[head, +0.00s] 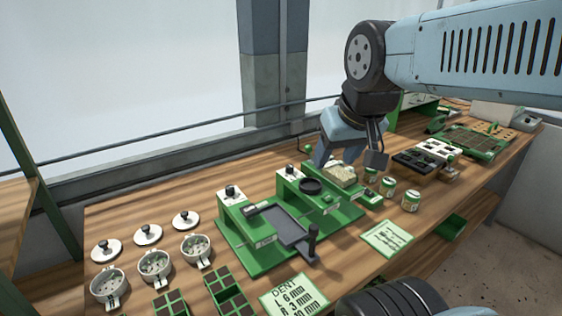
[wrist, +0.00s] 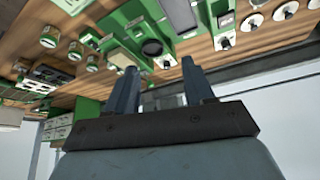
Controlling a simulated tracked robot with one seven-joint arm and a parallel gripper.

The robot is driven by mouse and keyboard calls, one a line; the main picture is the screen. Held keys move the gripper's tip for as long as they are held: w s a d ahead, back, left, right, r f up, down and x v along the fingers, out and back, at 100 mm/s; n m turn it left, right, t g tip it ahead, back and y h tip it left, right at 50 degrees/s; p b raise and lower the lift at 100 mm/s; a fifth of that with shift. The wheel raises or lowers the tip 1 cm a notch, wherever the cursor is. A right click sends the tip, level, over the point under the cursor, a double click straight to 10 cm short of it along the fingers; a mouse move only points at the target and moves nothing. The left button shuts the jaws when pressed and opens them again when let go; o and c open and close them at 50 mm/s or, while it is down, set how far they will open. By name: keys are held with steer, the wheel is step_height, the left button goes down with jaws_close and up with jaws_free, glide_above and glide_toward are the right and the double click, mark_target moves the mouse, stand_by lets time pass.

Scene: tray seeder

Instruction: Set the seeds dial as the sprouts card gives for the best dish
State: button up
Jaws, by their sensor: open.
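The green seeder (head: 252,262) stands mid-bench with a grey tray on it. It carries one black-knobbed dial (head: 231,192) at its left and another dial (head: 291,170) on the block to its right. Their labels are too small to read, so I cannot tell which is the seeds dial. Three white dishes (head: 154,265) with dark specks stand at the left. A green-edged card (head: 387,238) lies at the right, its writing illegible; I cannot tell if it is the sprouts card. My gripper (head: 348,162) is open and empty, above the bench beyond the right block; its fingers show in the wrist view (wrist: 159,78).
A card headed DENT (head: 295,297) lies at the front. Three knobbed lids (head: 147,234) lie behind the dishes. Green-banded jars (head: 411,201) stand right of the seeder. A black-and-white tray unit (head: 420,160) is farther right. Bare wood shows behind the lids.

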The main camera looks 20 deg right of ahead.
steer(key=w+r+m+g, duration=0.1)
steer(key=w+r+g, duration=0.15)
steer(key=w, duration=0.95)
steer(key=m+g, duration=0.2)
steer(key=g, duration=0.1)
glide_above(289, 166)
step_height(289, 166, down, 7)
steer(key=f, duration=1.3)
steer(key=shift+w+d+f, duration=0.15)
steer(key=shift+d, duration=0.05)
jaws_close()
steer(key=shift+a, duration=0.2)
steer(key=shift+d, duration=0.1)
